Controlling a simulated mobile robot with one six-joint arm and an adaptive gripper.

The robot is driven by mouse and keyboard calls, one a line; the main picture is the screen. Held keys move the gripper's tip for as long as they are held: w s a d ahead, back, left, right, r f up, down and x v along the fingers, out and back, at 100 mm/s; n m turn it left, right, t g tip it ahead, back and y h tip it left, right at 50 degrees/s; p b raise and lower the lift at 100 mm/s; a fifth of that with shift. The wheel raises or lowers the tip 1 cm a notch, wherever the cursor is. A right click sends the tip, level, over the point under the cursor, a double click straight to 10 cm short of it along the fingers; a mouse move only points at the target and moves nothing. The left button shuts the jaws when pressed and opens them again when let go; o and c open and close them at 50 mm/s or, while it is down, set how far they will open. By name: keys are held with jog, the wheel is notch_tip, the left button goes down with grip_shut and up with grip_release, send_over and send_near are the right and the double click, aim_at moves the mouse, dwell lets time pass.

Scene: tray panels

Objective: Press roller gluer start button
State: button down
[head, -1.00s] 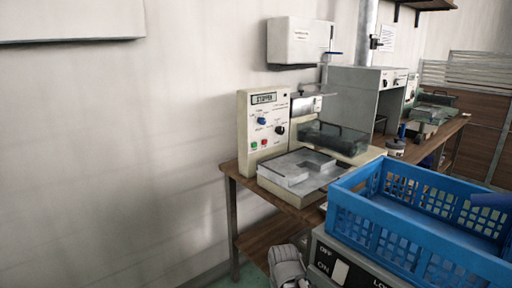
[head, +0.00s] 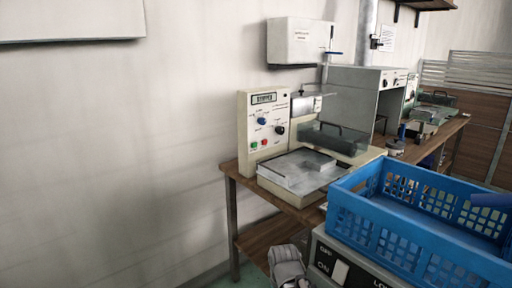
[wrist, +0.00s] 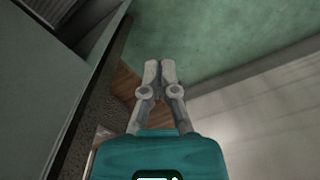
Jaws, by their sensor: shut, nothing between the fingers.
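A cream machine with an upright control panel (head: 262,125) stands on the wooden bench in the head view; I take it for the roller gluer. Its panel has a small display (head: 263,98) whose text is blurred, a blue knob (head: 262,121), a black knob (head: 279,130) and small red and green buttons (head: 259,144) low down. In the wrist view my gripper (wrist: 160,65) is shut and empty above the green floor, apart from the buttons, which that view does not show.
A blue crate (head: 345,205) sits on a grey unit at the front right. The wooden bench (head: 300,212) runs to the back right with other machines. A white box (head: 300,40) hangs on the wall above. Bare wall and free room lie left.

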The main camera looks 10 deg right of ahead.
jog(key=shift+r, duration=0.1)
notch_tip(320, 180, up, 2)
jog(key=p, duration=0.2)
jog(key=m+t+h+p, duration=0.4)
jog(key=m+t+p, duration=0.55)
jog(key=t, duration=0.95)
send_near(254, 145)
jog(key=d, duration=0.4)
jog(key=s+d, duration=0.1)
jog(key=d, duration=0.2)
jog(key=shift+w+d+r+m+h, duration=0.15)
jog(key=shift+d+r+m+h, duration=0.1)
jog(key=shift+d+m+h, duration=0.35)
jog(key=shift+w, duration=0.15)
jog(key=shift+w+a, duration=0.7)
jog(key=shift+w, duration=0.5)
jog(key=shift+w+a, duration=0.7)
jog(key=shift+w, duration=0.55)
jog(key=shift+w+a, duration=0.7)
jog(key=shift+w, duration=0.5)
